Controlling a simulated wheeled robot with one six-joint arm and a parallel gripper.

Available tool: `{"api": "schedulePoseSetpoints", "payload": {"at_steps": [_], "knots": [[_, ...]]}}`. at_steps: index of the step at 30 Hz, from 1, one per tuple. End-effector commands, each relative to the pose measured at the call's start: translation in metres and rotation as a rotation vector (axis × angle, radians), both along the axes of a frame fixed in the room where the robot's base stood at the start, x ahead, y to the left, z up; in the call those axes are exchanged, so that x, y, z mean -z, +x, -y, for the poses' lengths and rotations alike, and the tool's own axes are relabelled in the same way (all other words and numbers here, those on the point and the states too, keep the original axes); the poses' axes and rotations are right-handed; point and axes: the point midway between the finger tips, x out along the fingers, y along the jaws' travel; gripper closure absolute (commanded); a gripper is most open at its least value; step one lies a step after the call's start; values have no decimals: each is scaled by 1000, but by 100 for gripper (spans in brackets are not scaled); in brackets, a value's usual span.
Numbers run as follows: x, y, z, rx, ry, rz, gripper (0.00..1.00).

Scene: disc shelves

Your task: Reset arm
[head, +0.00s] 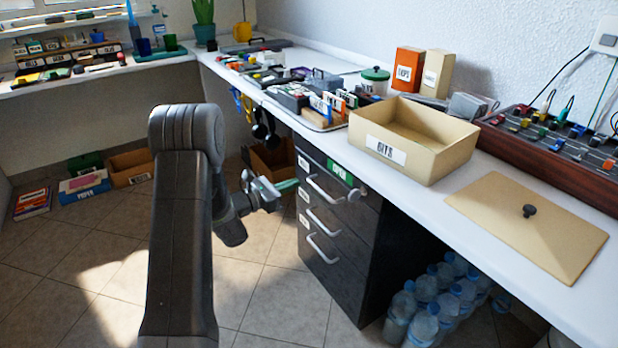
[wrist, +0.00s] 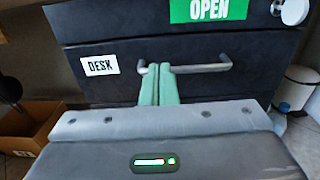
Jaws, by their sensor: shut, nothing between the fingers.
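My gripper (head: 288,185) is at the front of the dark drawer cabinet (head: 345,270) in the head view. Its two pale green fingers (wrist: 157,85) are pressed together and empty in the wrist view. The fingertips overlap the bar handle (wrist: 205,68) of the drawer labelled DESK (wrist: 100,66); I cannot tell whether they touch it. My arm stands extended at the left of the cabinet in the head view. The drawers look closed.
A cream open box (head: 410,137) and a flat lid with a dark knob (head: 527,211) lie on the white worktop. Water bottles (head: 425,318) stand under it, right of the cabinet. Boxes (head: 84,186) lie on the floor at the left. The tiled floor between is clear.

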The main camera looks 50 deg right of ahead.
Motion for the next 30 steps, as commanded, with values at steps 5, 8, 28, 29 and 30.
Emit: {"api": "schedulePoseSetpoints", "payload": {"at_steps": [5, 8, 28, 29, 30], "knots": [[-2, 9, -33, -3, 1, -1, 100], [-1, 10, -43, -1, 1, -1, 100], [2, 7, -33, 4, 1, 1, 100], [3, 5, -29, 5, 0, 2, 100], [3, 4, -22, 4, 0, 2, 100]]}}
